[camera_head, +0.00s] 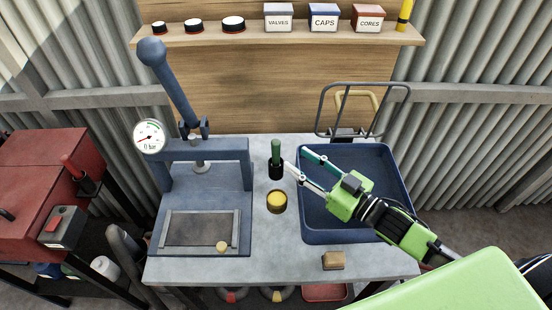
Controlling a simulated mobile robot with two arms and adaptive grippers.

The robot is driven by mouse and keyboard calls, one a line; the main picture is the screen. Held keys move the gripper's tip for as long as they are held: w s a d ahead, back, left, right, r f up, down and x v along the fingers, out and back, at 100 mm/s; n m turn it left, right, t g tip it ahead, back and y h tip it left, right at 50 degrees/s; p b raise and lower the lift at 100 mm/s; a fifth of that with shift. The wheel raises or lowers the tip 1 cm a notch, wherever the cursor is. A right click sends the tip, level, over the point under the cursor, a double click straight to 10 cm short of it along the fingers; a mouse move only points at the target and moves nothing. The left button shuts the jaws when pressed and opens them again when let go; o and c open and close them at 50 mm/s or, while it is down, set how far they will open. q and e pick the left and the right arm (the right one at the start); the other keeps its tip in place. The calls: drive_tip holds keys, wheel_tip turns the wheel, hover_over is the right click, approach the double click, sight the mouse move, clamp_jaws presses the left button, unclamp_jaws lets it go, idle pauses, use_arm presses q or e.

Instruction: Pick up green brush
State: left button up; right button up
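The green brush (276,152) stands upright on the grey table in the camera_head view, with its green handle up and a dark lower part on the tabletop. It is between the press and the blue tray. My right gripper (295,158) reaches in from the right over the blue tray. Its two fingers are apart and point left at the brush, with the tips just to the right of it. No object shows between the fingers. Whether a tip touches the brush is hard to tell. My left gripper is not in view.
A blue press (166,182) with a gauge (148,136) stands at the left of the table (290,262). A yellow-topped round tin (277,202) is in front of the brush. The blue tray (311,236) is at right, and a tan block (333,260) lies at the front.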

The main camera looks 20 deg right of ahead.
sight(279, 148)
drive_tip(key=shift+p+x, duration=0.75)
drive_tip(key=shift+x, duration=3.9)
clamp_jaws()
